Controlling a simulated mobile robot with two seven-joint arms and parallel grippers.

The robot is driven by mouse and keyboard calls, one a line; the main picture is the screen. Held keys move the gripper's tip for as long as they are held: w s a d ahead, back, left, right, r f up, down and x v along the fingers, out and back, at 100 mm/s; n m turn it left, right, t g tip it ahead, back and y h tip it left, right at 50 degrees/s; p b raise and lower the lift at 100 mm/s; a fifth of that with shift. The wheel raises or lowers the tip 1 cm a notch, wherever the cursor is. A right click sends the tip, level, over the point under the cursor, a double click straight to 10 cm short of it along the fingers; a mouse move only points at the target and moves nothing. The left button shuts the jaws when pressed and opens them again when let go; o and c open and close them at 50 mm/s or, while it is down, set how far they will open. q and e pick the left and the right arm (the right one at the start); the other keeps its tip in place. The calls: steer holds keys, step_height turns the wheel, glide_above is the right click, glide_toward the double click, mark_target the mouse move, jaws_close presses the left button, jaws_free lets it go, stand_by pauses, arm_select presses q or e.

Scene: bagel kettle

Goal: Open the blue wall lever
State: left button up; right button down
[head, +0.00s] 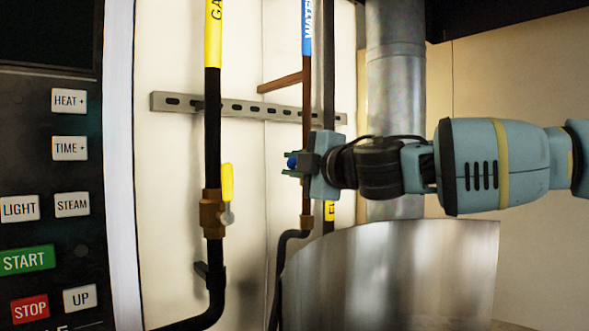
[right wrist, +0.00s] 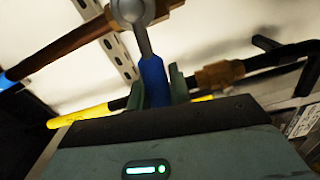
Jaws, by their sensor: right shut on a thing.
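The blue wall lever (right wrist: 153,80) is on the copper water pipe, with its metal stem running up to a round pivot (right wrist: 133,10) in the right wrist view. In the head view only a small blue bit of the lever (head: 292,162) shows at the fingers. My right gripper (head: 296,163) is shut on the lever's blue handle, with a finger on each side of it in the right wrist view (right wrist: 156,88). The valve body behind the gripper is mostly hidden in the head view. My left gripper is not in view.
A yellow gas lever (head: 227,183) sits on the black pipe to the left. A slotted metal rail (head: 240,107) crosses the wall behind the pipes. A curved shiny metal vessel (head: 390,275) stands below my right arm. A control panel (head: 50,180) fills the left side.

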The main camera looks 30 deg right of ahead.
steer(key=r+m, duration=0.1)
steer(key=m, duration=0.1)
steer(key=d+r+m, duration=0.1)
steer(key=r+m, duration=0.1)
steer(key=m, duration=0.1)
steer(key=d+r+m, duration=0.1)
steer(key=m, duration=0.2)
steer(key=shift+d+r+p, duration=0.25)
steer(key=shift+r+p, duration=0.05)
steer(key=shift+p, duration=0.05)
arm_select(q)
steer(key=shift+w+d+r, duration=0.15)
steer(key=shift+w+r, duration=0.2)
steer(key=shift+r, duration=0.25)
arm_select(e)
steer(key=shift+w+d+r+m, duration=0.1)
steer(key=shift+d+r+m, duration=0.15)
steer(key=shift+d+m, duration=0.9)
steer(key=shift+w+d+r+m, duration=0.1)
steer(key=shift+d+r+m, duration=0.25)
steer(key=shift+m, duration=1.35)
steer(key=shift+w+d+r+m, duration=0.1)
steer(key=shift+d+r+m, duration=0.1)
steer(key=shift+d+m, duration=0.95)
steer(key=shift+a+m, duration=0.25)
steer(key=shift+m, duration=0.15)
steer(key=c, duration=1.3)
jaws_free()
steer(key=shift+s, duration=0.15)
